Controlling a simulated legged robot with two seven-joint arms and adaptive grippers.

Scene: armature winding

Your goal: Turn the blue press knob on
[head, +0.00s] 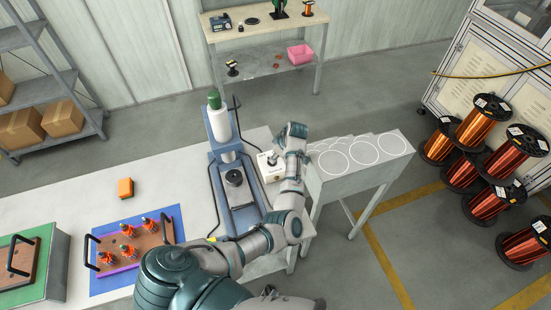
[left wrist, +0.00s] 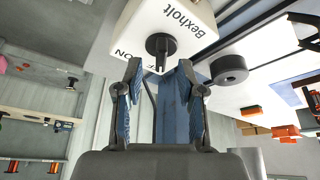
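The blue press (head: 225,150) stands on the white table, with a white control box (head: 267,171) at its right side. In the left wrist view the box (left wrist: 192,22) reads "Bexholt" and carries a black knob (left wrist: 161,45), with "ON" printed on the left and another label partly hidden below the knob. My left gripper (left wrist: 160,68) is open and empty. Its fingertips point at the knob, one on each side and seemingly just short of it. In the head view my left arm partly covers the box and the gripper's fingers are hard to make out. My right gripper is not in view.
A blue mat (head: 177,224) with a tray (head: 128,243) of several orange armatures and an orange block (head: 125,188) lie left of the press. A side table (head: 330,183) with white circles stands right. Copper spools (head: 481,122) stand on the floor at the far right.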

